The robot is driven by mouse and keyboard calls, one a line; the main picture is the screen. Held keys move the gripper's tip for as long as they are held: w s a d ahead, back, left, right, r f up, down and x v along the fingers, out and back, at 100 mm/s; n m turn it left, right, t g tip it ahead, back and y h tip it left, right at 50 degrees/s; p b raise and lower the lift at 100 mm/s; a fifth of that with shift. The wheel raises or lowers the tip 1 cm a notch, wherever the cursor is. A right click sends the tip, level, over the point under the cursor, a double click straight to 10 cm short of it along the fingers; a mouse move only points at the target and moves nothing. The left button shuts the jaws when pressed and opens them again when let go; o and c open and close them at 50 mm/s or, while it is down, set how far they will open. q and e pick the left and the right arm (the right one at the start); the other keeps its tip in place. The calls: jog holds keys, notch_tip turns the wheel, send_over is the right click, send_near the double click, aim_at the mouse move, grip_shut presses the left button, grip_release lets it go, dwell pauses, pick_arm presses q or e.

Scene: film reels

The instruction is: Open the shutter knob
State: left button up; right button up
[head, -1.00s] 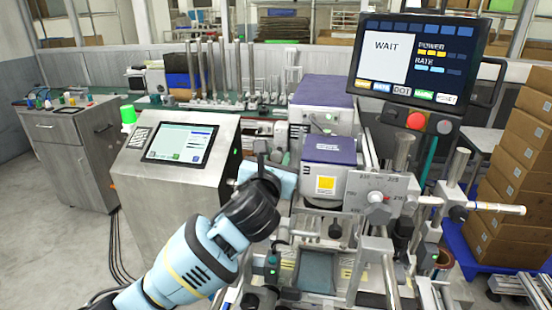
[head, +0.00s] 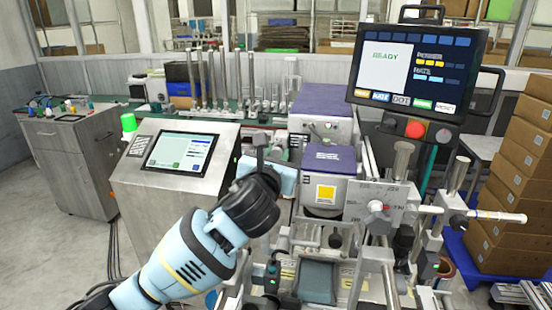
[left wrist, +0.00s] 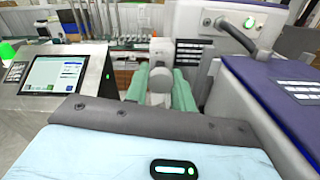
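The marking machine's purple-topped head (head: 330,160) stands at the centre, with a yellow label on its front. My left gripper (head: 284,178) is just left of the purple-topped head, apart from the round knob. Its light blue body fills the bottom of the left wrist view (left wrist: 160,150), and its fingers cannot be made out. My right gripper is not in view.
A monitor (head: 410,75) reads READY above a red button (head: 414,129). A slanted touchscreen console (head: 180,153) stands left of my arm. Posts and clamps crowd the machine's front. Cardboard boxes (head: 520,170) are stacked at the right. Floor at the far left is clear.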

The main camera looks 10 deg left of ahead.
pick_arm(q)
jog(key=o, duration=0.5)
jog(key=shift+c, duration=0.2)
jog(key=shift+s, duration=0.1)
jog(key=s, duration=0.7)
jog(key=shift+s, duration=0.3)
